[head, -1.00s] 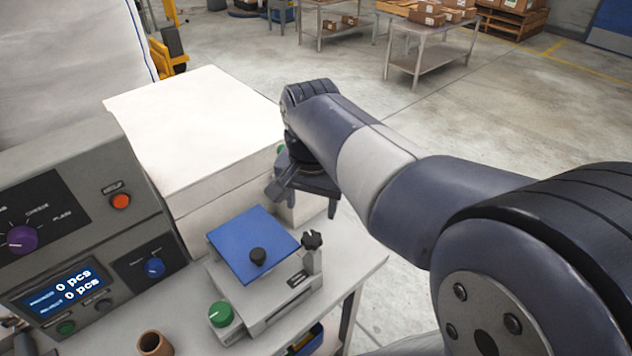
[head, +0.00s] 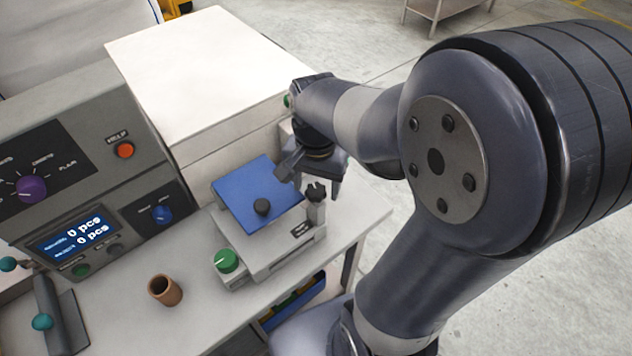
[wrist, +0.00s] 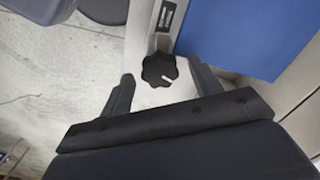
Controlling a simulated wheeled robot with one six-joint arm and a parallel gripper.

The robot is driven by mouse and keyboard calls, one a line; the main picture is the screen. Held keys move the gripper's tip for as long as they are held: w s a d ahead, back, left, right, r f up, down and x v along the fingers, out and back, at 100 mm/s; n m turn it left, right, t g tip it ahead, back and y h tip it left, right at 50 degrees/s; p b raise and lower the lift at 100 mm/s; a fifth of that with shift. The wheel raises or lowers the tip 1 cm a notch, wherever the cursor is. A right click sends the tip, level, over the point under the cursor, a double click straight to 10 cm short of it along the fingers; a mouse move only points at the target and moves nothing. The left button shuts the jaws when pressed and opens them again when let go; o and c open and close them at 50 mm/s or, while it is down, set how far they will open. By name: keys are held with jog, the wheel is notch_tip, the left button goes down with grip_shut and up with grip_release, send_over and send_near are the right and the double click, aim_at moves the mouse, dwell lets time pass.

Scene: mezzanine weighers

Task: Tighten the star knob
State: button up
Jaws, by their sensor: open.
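The black star knob (head: 316,191) tops a short grey post at the right corner of the small scale (head: 270,250). In the wrist view the star knob (wrist: 158,70) shows lobes and a white mark pointing to the lower right. My gripper (head: 312,178) is open, just above and behind the knob in the head view. In the wrist view its fingers (wrist: 160,80) stand on either side of the knob, apart from it, with nothing held. How far the tips are above the knob is hard to tell.
A large white box (head: 195,75) stands behind. A grey console (head: 80,150) is at left; a brown cup (head: 164,290) stands on the bench.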

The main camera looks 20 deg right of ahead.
jog(key=shift+f, duration=0.15)
jog(key=shift+c, duration=0.3)
jog(key=c, duration=0.9)
jog(key=shift+c, duration=0.2)
jog(key=m, duration=0.3)
jog(key=shift+m, duration=2.2)
